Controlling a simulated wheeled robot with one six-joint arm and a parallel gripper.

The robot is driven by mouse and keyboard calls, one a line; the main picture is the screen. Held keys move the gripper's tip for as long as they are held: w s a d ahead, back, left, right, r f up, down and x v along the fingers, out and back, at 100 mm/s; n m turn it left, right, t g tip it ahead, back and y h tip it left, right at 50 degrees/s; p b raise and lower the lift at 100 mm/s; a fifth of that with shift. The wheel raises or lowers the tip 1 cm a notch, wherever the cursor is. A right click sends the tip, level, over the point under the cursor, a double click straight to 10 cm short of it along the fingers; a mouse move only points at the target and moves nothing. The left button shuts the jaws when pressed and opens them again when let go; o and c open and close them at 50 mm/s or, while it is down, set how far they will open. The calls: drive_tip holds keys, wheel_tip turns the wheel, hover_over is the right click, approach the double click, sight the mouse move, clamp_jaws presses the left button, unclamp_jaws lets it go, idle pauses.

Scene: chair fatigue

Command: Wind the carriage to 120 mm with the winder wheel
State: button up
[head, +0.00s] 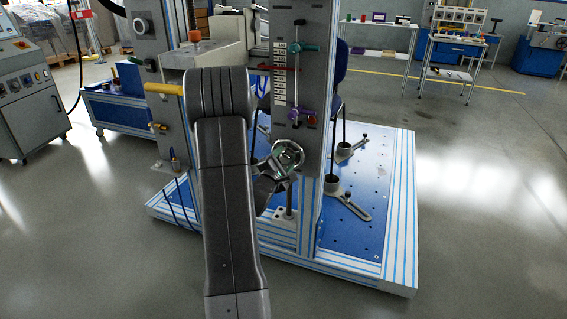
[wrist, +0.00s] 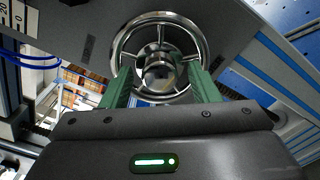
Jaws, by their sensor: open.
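The winder wheel (head: 289,153) is a shiny spoked metal wheel low on the front of the grey column. In the wrist view the wheel (wrist: 180,22) is face on, with its rim and hub near the top middle. My gripper (head: 277,163) is at the wheel, partly hidden behind my arm. In the wrist view its two green fingers (wrist: 160,72) are apart, one on each side of the wheel's lower part. I cannot tell whether they touch the rim. A white scale (head: 279,88) with a red pointer (head: 283,68) is on the column above; its reading is too small to tell.
A teal handle (head: 304,47) and a purple handle (head: 301,115) are on the column above the wheel. A yellow handle (head: 164,89) is at left. The blue base plate (head: 365,212) has a pale edge. The floor at right is clear.

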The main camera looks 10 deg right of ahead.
drive_tip(key=c, duration=1)
drive_tip(key=shift+o, duration=0.2)
drive_tip(key=shift+m, duration=0.3)
drive_tip(key=m, duration=0.3)
drive_tip(key=shift+m, duration=0.4)
drive_tip(key=m+b, duration=0.1)
drive_tip(key=m, duration=0.2)
drive_tip(key=shift+f+m, duration=0.1)
drive_tip(key=shift+m, duration=0.2)
drive_tip(key=m+b, duration=0.2)
drive_tip(key=m, duration=0.2)
drive_tip(key=shift+m+b, duration=0.45)
drive_tip(key=shift+m, duration=1.25)
